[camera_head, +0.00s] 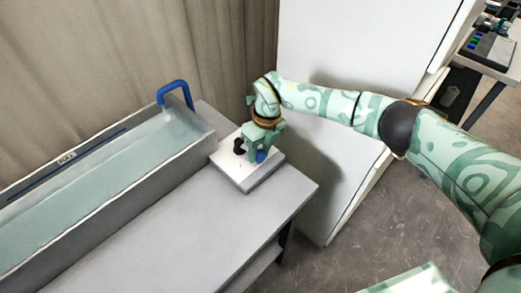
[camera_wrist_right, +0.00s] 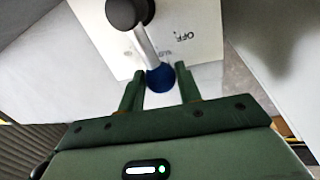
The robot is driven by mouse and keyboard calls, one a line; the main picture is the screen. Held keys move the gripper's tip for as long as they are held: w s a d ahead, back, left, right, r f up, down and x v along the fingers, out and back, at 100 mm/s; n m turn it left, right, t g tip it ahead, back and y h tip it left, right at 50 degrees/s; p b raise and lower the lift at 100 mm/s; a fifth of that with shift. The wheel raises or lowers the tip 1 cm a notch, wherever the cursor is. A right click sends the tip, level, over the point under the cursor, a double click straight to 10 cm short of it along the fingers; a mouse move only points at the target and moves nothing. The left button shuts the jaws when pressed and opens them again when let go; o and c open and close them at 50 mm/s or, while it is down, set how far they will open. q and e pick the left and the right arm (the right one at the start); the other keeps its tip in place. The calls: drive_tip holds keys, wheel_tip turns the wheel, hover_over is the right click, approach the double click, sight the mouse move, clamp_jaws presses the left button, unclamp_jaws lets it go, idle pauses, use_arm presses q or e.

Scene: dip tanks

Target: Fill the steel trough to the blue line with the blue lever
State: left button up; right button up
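The long steel trough (camera_head: 110,192) stands on the left of the bench and holds pale water (camera_head: 85,190). A dark blue line (camera_head: 30,187) with a small label (camera_head: 67,158) runs along its back inner wall; the water surface lies close below it. A blue spout (camera_head: 174,87) pours water into the trough's right end. The blue lever's knob (camera_wrist_right: 160,78) sits between the fingertips of my right gripper (camera_wrist_right: 160,85), which appear to touch it on both sides. In the head view my right gripper (camera_head: 258,150) is over the lever's box. My left gripper is out of view.
The white lever box (camera_head: 240,178) has a black pivot (camera_wrist_right: 128,10) and OFF lettering. The grey bench (camera_head: 185,235) is bare in front of the trough. A curtain hangs behind, a white cabinet (camera_head: 325,50) stands right, and a far table (camera_head: 490,50) holds equipment.

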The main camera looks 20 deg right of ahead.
drive_tip(key=o, duration=0.4)
drive_tip(key=d+r+p, duration=0.1)
drive_tip(key=r, duration=0.4)
drive_tip(key=w+d+r, duration=0.1)
drive_tip(key=r, duration=0.4)
drive_tip(key=d+r+p, duration=0.1)
drive_tip(key=r, duration=0.5)
drive_tip(key=shift+w+p, duration=0.15)
drive_tip(key=shift+p, duration=0.2)
